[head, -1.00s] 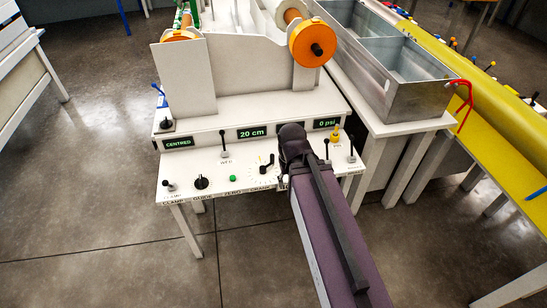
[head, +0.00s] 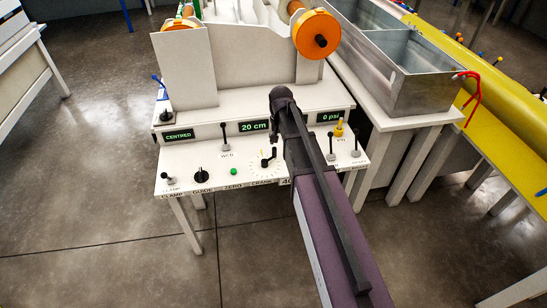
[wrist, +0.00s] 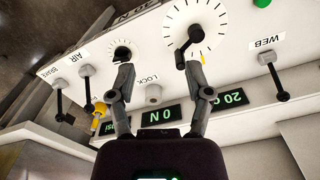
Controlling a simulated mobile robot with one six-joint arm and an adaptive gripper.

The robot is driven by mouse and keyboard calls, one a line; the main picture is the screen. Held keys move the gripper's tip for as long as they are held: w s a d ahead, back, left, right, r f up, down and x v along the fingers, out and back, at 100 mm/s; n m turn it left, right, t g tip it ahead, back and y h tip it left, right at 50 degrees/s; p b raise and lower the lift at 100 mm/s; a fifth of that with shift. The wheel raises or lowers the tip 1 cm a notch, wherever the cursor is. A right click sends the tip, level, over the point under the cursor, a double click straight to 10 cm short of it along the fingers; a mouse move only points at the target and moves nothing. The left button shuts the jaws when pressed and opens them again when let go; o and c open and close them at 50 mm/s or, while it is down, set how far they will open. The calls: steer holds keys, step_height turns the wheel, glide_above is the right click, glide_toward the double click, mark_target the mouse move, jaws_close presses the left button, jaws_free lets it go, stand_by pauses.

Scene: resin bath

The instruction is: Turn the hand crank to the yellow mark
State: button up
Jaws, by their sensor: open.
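The black hand crank (head: 268,160) sits on the white sloping panel in the head view. In the wrist view the crank (wrist: 187,46) points from the middle of its ticked dial toward the lower left. A short yellow mark (wrist: 202,58) lies on the dial, a little right of the crank's outer end. My gripper (wrist: 158,70) is open and empty, its two grey fingers spread. The right finger's tip is close to the crank and dial; I cannot tell whether it touches. The left finger's tip overlaps a smaller black knob (wrist: 122,52).
The WEB lever (head: 225,136), guide knob (head: 201,175), green button (head: 234,171) and clamp lever (head: 170,180) share the panel. Two levers and a yellow knob (head: 339,130) stand right of my arm. Displays (head: 253,127) line the upright strip behind. Open floor lies in front.

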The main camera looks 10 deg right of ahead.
mark_target(274, 148)
steer(key=w+f+m+b, duration=0.1)
steer(key=w+f+m, duration=0.1)
steer(key=w, duration=0.8)
steer(key=shift+w+f+b, duration=0.15)
steer(key=shift+f+b, duration=0.05)
steer(key=shift+b, duration=0.15)
steer(key=shift+f, duration=0.15)
step_height(274, 148, down, 14)
steer(key=b, duration=1.3)
steer(key=shift+r+b, duration=0.25)
steer(key=shift+b, duration=0.15)
jaws_close()
